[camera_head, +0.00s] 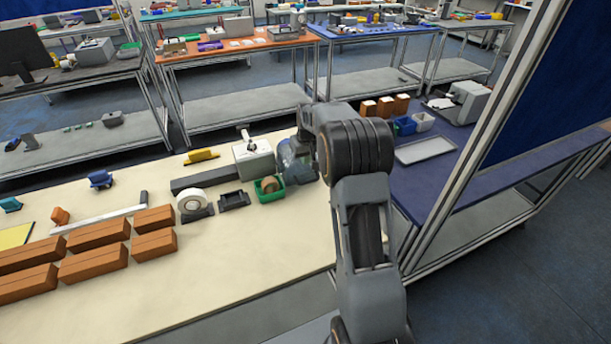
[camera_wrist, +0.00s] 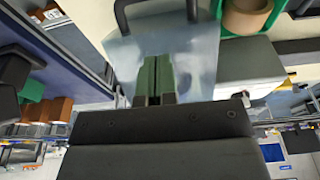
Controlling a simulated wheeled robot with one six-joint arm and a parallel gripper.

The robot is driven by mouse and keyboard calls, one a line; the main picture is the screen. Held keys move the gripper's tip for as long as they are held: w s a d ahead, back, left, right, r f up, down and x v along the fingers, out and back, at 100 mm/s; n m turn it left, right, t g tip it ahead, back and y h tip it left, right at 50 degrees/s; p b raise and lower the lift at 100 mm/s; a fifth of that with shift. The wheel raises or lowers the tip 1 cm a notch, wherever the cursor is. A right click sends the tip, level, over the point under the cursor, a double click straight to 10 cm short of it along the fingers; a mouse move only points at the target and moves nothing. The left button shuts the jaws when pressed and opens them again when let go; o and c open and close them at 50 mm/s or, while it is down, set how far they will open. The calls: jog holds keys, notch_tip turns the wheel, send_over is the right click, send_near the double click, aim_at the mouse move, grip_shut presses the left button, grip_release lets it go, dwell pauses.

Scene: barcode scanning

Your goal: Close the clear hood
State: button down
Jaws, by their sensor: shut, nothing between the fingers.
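The clear hood (camera_head: 289,155) is a bluish see-through panel beside the pale grey box (camera_head: 252,162) in the head view, partly hidden by my arm. In the wrist view the clear hood (camera_wrist: 196,52) fills the upper middle, with a dark bar-like handle (camera_wrist: 121,18) at the top. My gripper (camera_wrist: 155,62) has green fingers pressed together with nothing between them. The fingers overlap the panel in the wrist view; I cannot tell whether they touch it. In the head view my arm hides the fingers.
A green bin (camera_head: 262,197) with a brown tape roll sits in front of the box. A white roll on a dark holder (camera_head: 192,203) and a black tray (camera_head: 234,201) stand left of it. Brown boxes (camera_head: 95,262) lie at front left. A frame post (camera_head: 450,190) stands right of my arm.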

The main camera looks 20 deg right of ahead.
jog(key=shift+w+r+p, duration=1.55)
jog(key=shift+w+p, duration=0.05)
jog(key=shift+p, duration=0.35)
jog(key=shift+w+r+p, duration=0.4)
jog(key=shift+w+p, duration=0.35)
jog(key=shift+p, duration=0.1)
jog(key=shift+w+r+p, duration=0.35)
jog(key=shift+w+p, duration=0.4)
jog(key=shift+p, duration=0.05)
jog(key=shift+w+r+p, duration=0.2)
jog(key=shift+w+p, duration=0.5)
jog(key=shift+w, duration=0.25)
jog(key=shift+w+r, duration=0.15)
jog(key=shift+w, duration=1.5)
jog(key=shift+w+v, duration=0.25)
jog(key=shift+v, duration=0.95)
jog(key=shift+w+v, duration=0.25)
jog(key=shift+v, duration=1)
jog(key=shift+r, duration=0.1)
